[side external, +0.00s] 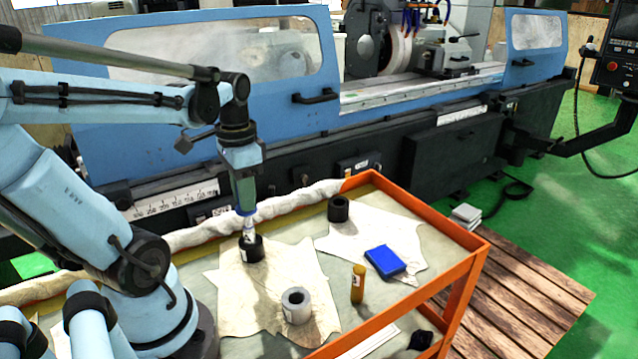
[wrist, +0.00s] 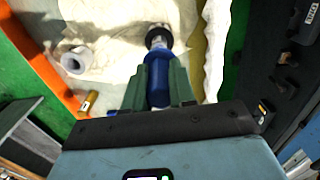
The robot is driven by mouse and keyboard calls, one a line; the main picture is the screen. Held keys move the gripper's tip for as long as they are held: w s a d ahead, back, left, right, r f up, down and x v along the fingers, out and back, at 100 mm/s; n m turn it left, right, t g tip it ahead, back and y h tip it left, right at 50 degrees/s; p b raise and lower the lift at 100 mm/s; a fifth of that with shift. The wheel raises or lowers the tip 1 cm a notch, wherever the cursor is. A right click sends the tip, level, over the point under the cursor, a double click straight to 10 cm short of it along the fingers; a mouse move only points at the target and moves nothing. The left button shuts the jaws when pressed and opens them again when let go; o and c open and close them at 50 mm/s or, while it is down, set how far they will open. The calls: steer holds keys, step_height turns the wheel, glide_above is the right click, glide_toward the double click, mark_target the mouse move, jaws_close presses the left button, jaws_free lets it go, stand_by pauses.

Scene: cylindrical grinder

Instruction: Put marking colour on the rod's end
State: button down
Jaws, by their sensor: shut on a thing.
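My gripper (side external: 246,200) points down over the orange cart and is shut on a blue-handled rod (side external: 249,227) with a pale metal lower end. In the wrist view the blue handle (wrist: 159,85) sits between the green fingers (wrist: 155,88). The rod's lower end is at a black ring-shaped block (side external: 251,250), which also shows in the wrist view (wrist: 158,35); I cannot tell whether the end is inside it or just above. A flat blue pad (side external: 385,260), possibly the marking colour, lies on the right-hand cloth, well to the right of my gripper.
A grey hollow cylinder (side external: 296,305) stands on the near cloth, and a yellow-brown labelled tube (side external: 358,284) stands right of it. The orange cart rim (side external: 440,300) bounds the right side. The blue grinder (side external: 200,120) stands behind.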

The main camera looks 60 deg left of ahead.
steer(key=shift+w+a, duration=0.15)
steer(key=shift+s+d, duration=0.4)
steer(key=shift+s, duration=0.1)
steer(key=shift+w, duration=0.1)
steer(key=shift+w+a+r, duration=0.1)
steer(key=shift+w+a, duration=0.3)
steer(key=shift+s+d, duration=0.1)
steer(key=shift+s+d, duration=0.3)
steer(key=shift+s, duration=0.05)
stand_by(0.3)
steer(key=shift+w+a, duration=0.1)
